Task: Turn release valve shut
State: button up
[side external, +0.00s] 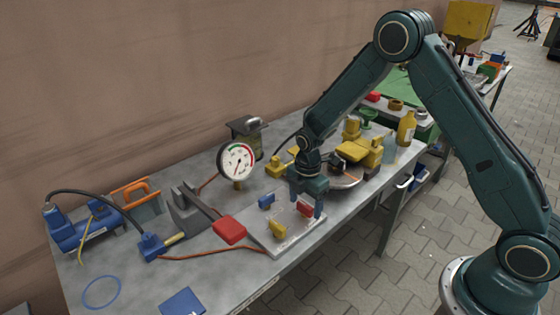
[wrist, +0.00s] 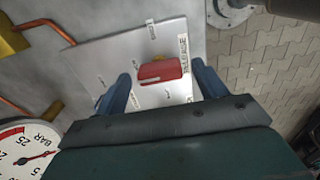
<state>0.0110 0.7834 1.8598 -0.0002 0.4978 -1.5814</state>
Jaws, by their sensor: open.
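A pale panel (side external: 268,238) lies on the bench with a blue handle (side external: 266,201), a yellow handle (side external: 279,229) and a red handle (side external: 304,209). The wrist view shows the panel (wrist: 105,50) with the red handle (wrist: 160,72) lying crosswise, beside a label (wrist: 184,52) that seems to read RELEASE. My gripper (side external: 306,203) is over the red handle's side of the panel, pointing down. In the wrist view my gripper (wrist: 161,71) is open, with one blue finger at each end of the red handle and visible gaps between. The handle's height below the fingertips is unclear.
A round gauge (side external: 238,161) stands behind the panel; its face also shows in the wrist view (wrist: 24,152). Yellow parts (side external: 352,151) crowd the bench behind my gripper. The bench front edge is close.

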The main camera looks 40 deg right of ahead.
jog(key=shift+c, duration=0.2)
jog(key=c, duration=0.9)
jog(key=shift+c, duration=0.2)
jog(key=shift+m, duration=0.3)
jog(key=m, duration=0.8)
jog(key=shift+m, duration=0.4)
jog(key=m, duration=0.8)
jog(key=shift+m, duration=0.3)
